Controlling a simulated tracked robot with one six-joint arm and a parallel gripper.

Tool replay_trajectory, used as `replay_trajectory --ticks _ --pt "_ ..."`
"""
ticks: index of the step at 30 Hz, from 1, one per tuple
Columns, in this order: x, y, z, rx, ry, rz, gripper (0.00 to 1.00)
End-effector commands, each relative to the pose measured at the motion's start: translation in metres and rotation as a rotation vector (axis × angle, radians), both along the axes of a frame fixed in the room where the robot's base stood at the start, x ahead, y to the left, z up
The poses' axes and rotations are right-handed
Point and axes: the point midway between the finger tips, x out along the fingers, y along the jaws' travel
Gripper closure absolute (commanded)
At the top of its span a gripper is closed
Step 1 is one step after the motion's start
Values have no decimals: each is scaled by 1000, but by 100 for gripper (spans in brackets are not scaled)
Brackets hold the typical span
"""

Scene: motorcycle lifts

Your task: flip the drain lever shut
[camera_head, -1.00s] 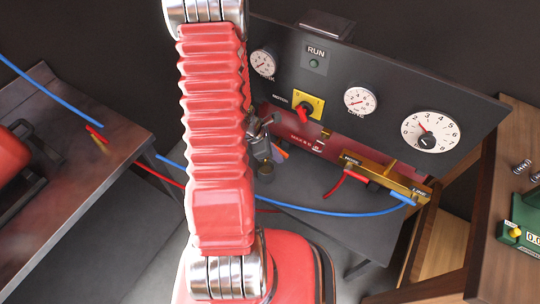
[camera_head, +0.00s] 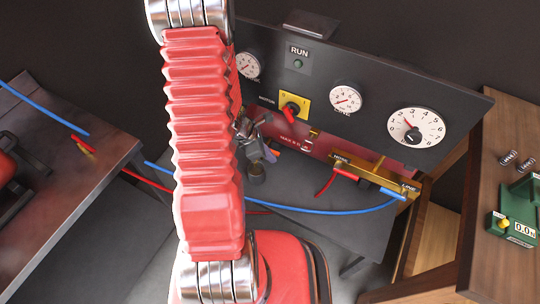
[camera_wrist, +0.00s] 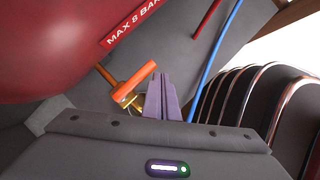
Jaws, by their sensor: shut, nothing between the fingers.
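The drain lever (camera_wrist: 135,82) is an orange handle on a small brass valve (camera_wrist: 127,100) under the dark red tank (camera_wrist: 55,40) in the wrist view. The handle slants up to the right, across the short stem coming from the tank. My gripper (camera_wrist: 162,78) has purple fingers, shut together and empty, just right of the handle's upper end. I cannot tell whether they touch it. In the head view my gripper (camera_head: 270,154) is below the tank's front, partly behind my red arm. The lever is too small to make out clearly there.
A dark gauge panel (camera_head: 370,70) stands above the tank, with a yellow-backed red switch (camera_head: 291,106). A brass manifold (camera_head: 372,174) carries red and blue hoses (camera_head: 330,212) close by. A wooden cabinet (camera_head: 510,120) is at right, a bench (camera_head: 60,190) at left.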

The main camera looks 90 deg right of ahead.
Motion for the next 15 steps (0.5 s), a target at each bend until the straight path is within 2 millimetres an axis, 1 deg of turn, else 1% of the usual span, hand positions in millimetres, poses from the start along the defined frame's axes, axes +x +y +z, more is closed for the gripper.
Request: replay_trajectory --ticks 4,7,14,15 --pt "1 4 -1 0 0 1 100" --pt "4 10 -2 1 0 0 100" --pt "13 34 -9 2 0 4 100" --pt "14 36 -7 0 0 1 100"
